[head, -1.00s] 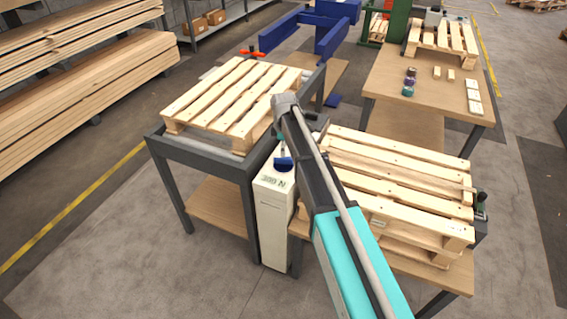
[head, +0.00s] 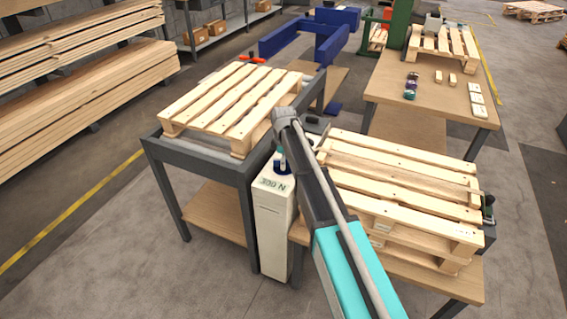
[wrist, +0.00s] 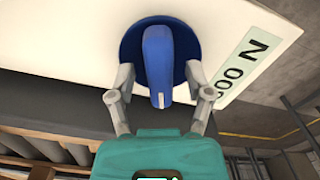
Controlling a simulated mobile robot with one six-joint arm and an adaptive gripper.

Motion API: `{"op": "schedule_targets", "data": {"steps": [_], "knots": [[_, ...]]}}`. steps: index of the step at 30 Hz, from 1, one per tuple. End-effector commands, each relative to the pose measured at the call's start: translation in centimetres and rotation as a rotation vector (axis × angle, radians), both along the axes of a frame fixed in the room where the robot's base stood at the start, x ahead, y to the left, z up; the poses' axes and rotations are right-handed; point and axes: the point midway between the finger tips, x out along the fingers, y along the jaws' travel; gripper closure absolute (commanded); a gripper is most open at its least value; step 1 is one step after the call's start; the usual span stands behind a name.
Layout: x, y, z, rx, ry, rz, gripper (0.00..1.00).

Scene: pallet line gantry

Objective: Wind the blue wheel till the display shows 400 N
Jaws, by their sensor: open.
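The blue wheel (wrist: 133,48) is a round disc with a raised blue grip bar (wrist: 158,60) across it; a white mark sits at the bar's near end. In the head view part of the wheel (head: 274,168) shows on top of a white post (head: 272,230), partly hidden by my arm. The display (head: 271,184) reads 300 N. In the wrist view the display (wrist: 243,65) is beside the wheel, its first digit unclear. My gripper (wrist: 160,80) is open, one finger on each side of the grip bar, with no firm hold visible.
A dark-framed table (head: 205,165) with a pallet (head: 235,95) stands left of the post. Stacked pallets (head: 400,190) stand close on the right. A wooden workbench (head: 425,85) is behind. Open floor lies in front.

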Motion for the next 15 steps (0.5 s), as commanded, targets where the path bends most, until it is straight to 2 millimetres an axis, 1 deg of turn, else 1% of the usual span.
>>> {"op": "schedule_targets", "data": {"steps": [6, 14, 15], "knots": [[0.00, 0.00, 0.02, 0.000, 0.000, 0.000, 0.34], [0.00, 0.00, 0.02, 0.000, 0.000, 0.000, 0.83], [0.00, 0.00, 0.02, 0.000, 0.000, 0.000, 0.90]]}}
